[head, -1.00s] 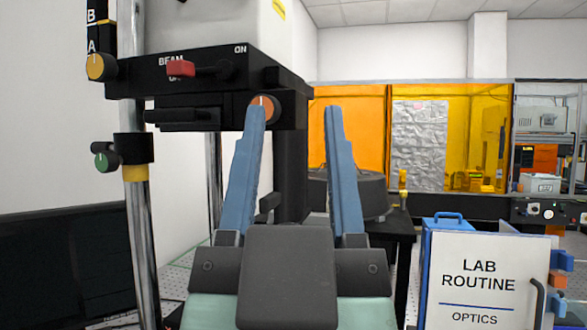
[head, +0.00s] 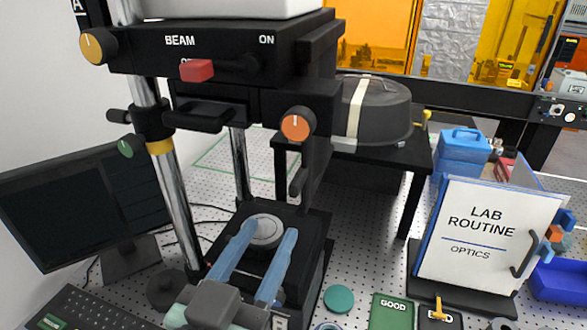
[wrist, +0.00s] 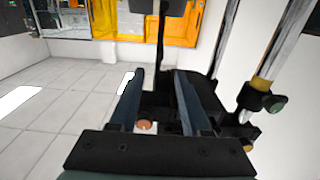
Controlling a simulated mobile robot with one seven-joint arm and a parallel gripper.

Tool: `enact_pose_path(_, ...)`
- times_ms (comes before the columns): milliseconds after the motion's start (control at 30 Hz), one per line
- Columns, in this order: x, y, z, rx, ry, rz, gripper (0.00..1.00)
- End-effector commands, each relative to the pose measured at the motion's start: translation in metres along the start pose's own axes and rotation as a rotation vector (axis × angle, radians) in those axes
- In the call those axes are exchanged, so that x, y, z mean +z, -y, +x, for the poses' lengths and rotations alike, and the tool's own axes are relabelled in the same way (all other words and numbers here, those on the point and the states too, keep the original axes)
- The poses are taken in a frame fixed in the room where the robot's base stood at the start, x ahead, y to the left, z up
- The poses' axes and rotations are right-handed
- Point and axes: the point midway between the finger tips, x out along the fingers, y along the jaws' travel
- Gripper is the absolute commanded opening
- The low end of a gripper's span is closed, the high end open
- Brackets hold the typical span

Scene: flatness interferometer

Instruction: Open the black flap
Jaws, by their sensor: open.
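A black flap-like piece with a protruding lip (head: 205,113) sits under the beam housing (head: 225,50) of the black instrument in the head view. I cannot tell for certain that it is the task's flap; it looks closed. My gripper (head: 269,230) is open and empty, its two blue fingers pointing up and away. In the head view it appears below the flap piece, over the dark stage with a round metal disc (head: 266,232). In the wrist view, my gripper (wrist: 159,71) is also open, and an orange disc (wrist: 145,126) shows between the fingers.
A chrome post (head: 172,190) with a green knob stands left of my gripper. An orange knob (head: 298,124) sticks out on the right. A monitor (head: 85,205) stands left; a LAB ROUTINE binder (head: 490,235) stands right. Green and black pads lie at the front.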

Motion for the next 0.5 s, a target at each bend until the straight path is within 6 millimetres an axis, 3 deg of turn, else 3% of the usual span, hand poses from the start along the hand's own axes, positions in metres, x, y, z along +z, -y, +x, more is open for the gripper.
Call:
enact_pose_path(300,-0.005,-0.001,0.068,0.003,0.001,-0.001,0.47)
enact_pose_path(500,-0.004,0.000,0.098,0.001,-0.001,0.000,0.47)
